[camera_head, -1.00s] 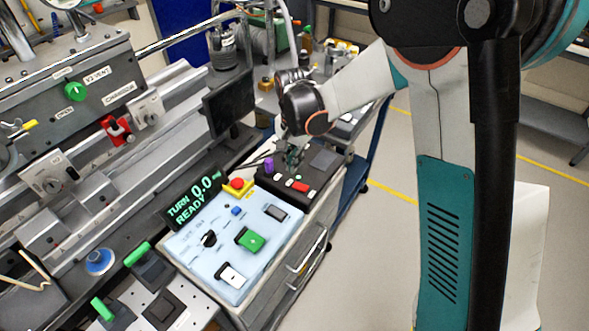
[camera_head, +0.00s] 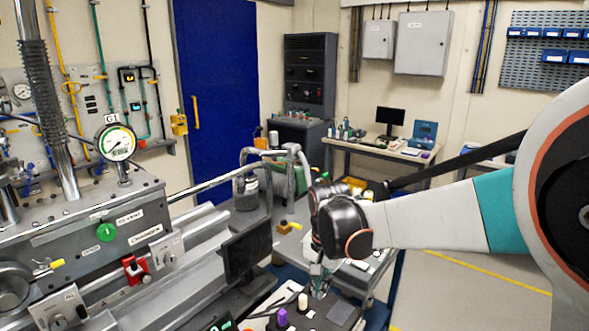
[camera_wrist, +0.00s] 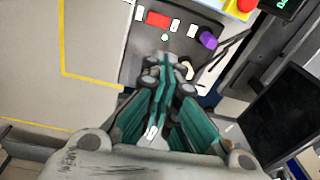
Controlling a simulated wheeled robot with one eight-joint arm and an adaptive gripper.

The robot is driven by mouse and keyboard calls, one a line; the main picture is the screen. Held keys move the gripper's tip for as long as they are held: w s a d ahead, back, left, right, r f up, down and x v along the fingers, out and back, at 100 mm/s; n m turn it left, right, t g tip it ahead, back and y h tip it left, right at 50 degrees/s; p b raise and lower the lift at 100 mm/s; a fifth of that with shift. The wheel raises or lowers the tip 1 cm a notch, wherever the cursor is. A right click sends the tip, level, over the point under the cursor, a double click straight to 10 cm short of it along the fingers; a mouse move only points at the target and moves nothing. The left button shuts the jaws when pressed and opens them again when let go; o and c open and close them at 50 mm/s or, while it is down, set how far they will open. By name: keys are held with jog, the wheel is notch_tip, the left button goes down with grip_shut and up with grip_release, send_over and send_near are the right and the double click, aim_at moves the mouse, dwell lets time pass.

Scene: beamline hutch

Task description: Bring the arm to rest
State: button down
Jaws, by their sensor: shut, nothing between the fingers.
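My gripper (camera_head: 319,281) hangs at the end of my arm, pointing down above the black control box (camera_head: 338,310) at the bottom of the head view. In the wrist view its teal fingers (camera_wrist: 166,68) are together with nothing between them. Beyond the fingertips that view shows the control box with a red button (camera_wrist: 157,19) and a purple knob (camera_wrist: 207,39). My arm stretches in from the right of the head view, its forearm nearly level. Whether the fingertips touch the box cannot be told.
A dark monitor (camera_head: 247,255) stands close left of my gripper. The grey chamber (camera_head: 95,222) with a gauge (camera_head: 117,143) fills the left. A blue door (camera_head: 217,98) and a desk (camera_head: 357,150) are behind. Open floor (camera_head: 465,285) lies at the right.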

jog(key=s+d+r+n+t, duration=0.3)
jog(key=s+d+r, duration=0.5)
jog(key=s, duration=0.2)
jog(key=s+d+n+t, duration=0.3)
jog(key=s+d, duration=0.2)
jog(key=s, duration=0.6)
jog(key=shift+s+d, duration=0.15)
jog(key=shift+s, duration=0.15)
